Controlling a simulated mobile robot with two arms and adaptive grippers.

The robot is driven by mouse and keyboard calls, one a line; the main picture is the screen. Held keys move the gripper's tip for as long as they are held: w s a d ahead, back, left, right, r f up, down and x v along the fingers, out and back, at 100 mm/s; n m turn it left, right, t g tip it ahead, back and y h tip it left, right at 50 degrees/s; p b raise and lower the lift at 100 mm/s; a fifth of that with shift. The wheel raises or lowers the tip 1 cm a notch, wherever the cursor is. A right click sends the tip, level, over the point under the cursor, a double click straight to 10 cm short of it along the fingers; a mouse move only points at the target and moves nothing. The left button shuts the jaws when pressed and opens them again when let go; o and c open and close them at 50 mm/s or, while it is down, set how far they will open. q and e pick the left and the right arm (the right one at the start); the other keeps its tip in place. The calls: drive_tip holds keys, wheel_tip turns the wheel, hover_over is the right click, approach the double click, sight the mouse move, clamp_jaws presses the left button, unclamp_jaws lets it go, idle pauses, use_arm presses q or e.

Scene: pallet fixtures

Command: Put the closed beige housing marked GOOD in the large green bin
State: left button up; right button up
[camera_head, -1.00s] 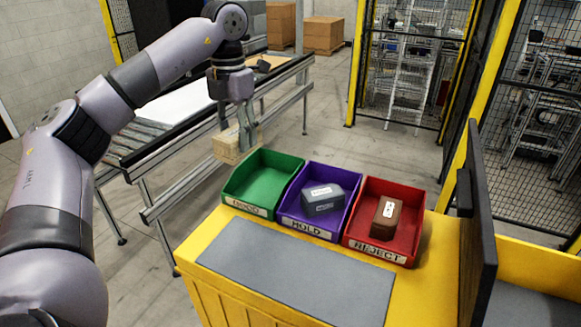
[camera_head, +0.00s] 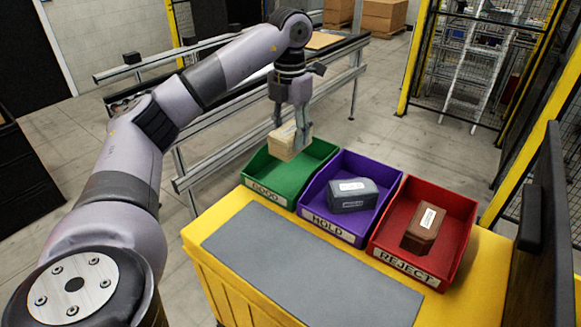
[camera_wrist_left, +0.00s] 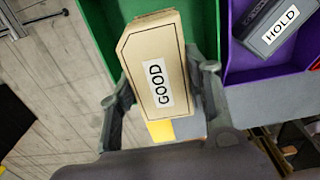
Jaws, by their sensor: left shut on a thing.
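The closed beige housing (camera_head: 289,142) carries a white GOOD label, which reads clearly in the left wrist view (camera_wrist_left: 157,83). My left gripper (camera_head: 291,126) is shut on it, with one finger on each side in the left wrist view (camera_wrist_left: 163,88). The housing is held above the back left part of the large green bin (camera_head: 268,192), whose front label reads GOOD. The housing hides part of the bin's back left wall. The bin's visible floor is bare. My right gripper is not in view.
Right of the green bin, a purple HOLD bin (camera_head: 322,225) holds a grey housing (camera_head: 352,195). Beyond it, a red REJECT bin (camera_head: 452,205) holds a brown housing (camera_head: 424,230). A grey mat (camera_head: 300,262) on the yellow table is clear. A dark panel (camera_head: 548,200) stands at the right.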

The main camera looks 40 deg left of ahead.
use_arm(q)
wheel_tip(320, 180, down, 3)
drive_tip(key=shift+r+p, duration=0.1)
drive_tip(key=shift+p, duration=0.35)
wheel_tip(320, 180, down, 5)
drive_tip(key=shift+r+p, duration=0.1)
drive_tip(key=shift+p, duration=0.55)
drive_tip(key=shift+f, duration=0.3)
drive_tip(key=o, duration=0.8)
drive_tip(key=shift+f, duration=0.1)
drive_tip(key=o, duration=0.5)
